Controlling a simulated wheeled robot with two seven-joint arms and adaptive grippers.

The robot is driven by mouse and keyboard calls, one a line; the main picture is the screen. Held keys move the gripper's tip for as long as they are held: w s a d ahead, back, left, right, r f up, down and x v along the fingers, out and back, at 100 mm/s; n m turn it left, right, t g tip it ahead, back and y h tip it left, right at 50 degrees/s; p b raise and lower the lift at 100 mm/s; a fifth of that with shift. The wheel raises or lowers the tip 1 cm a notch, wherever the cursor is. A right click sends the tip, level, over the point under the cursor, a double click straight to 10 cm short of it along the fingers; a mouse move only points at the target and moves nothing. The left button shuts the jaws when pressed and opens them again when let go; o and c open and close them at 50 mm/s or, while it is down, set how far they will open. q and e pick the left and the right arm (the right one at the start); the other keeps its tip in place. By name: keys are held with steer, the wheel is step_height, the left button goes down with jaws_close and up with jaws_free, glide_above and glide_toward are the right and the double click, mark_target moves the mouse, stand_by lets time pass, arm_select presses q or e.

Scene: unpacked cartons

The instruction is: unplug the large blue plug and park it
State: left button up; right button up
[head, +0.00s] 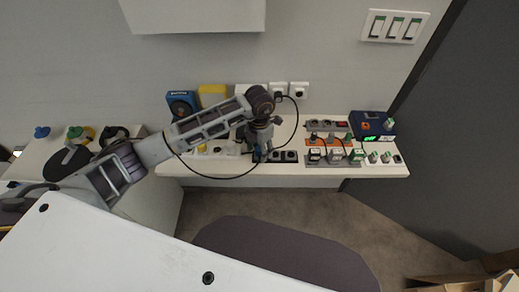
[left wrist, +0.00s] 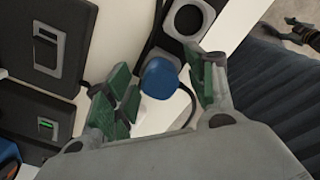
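The large blue plug (left wrist: 160,78) shows round and blue in the left wrist view, at the strip's near socket position. A dark cable (left wrist: 190,108) curves beside it. The black socket strip (left wrist: 168,43) has an empty round socket further up; in the head view the strip (head: 290,156) lies on the shelf. My left gripper (left wrist: 163,88) is open, with green-padded fingers on either side of the plug and gaps showing between. In the head view this gripper (head: 262,146) points down over the strip's left end and hides most of the plug. My right gripper is not in view.
The white shelf (head: 378,169) also carries a strip with several plugs (head: 335,155), a dark blue box (head: 371,125) and a blue device (head: 182,104). Wall sockets (head: 299,91) sit behind. A black cable (head: 222,178) loops below my left arm.

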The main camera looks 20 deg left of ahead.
arm_select(q)
steer(key=shift+r, duration=0.65)
step_height(320, 180, up, 11)
steer(key=shift+f, duration=0.15)
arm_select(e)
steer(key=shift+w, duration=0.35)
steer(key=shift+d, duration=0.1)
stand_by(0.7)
